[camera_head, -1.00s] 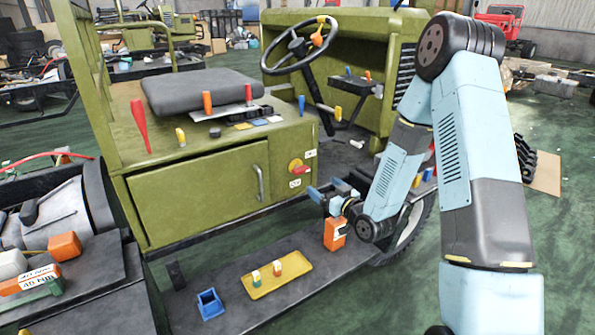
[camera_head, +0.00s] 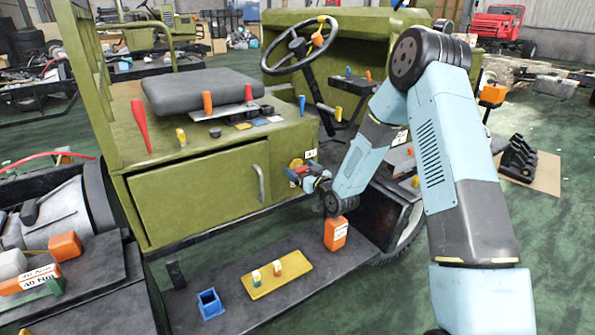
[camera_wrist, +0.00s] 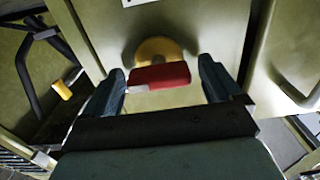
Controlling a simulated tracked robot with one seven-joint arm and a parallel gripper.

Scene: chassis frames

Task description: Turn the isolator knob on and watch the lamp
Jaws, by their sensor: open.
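The isolator knob is a red handle (camera_wrist: 158,77) on a round yellow base (camera_wrist: 158,50), fixed to the green panel. In the wrist view it lies crosswise between the two fingers of my gripper (camera_wrist: 163,84). The fingers are open, one on each side, with small gaps to the handle's ends. In the head view my gripper (camera_head: 304,177) is at the panel and mostly covers the knob; a bit of yellow base (camera_head: 296,163) shows above it. I cannot make out which lamp is meant or whether any is lit.
A cabinet door with a grey handle (camera_head: 261,183) is left of the knob. Below, the dark step holds an orange box (camera_head: 335,233), a yellow tray (camera_head: 268,288) with small bottles, and a blue holder (camera_head: 210,303). A steering wheel (camera_head: 300,46) is above.

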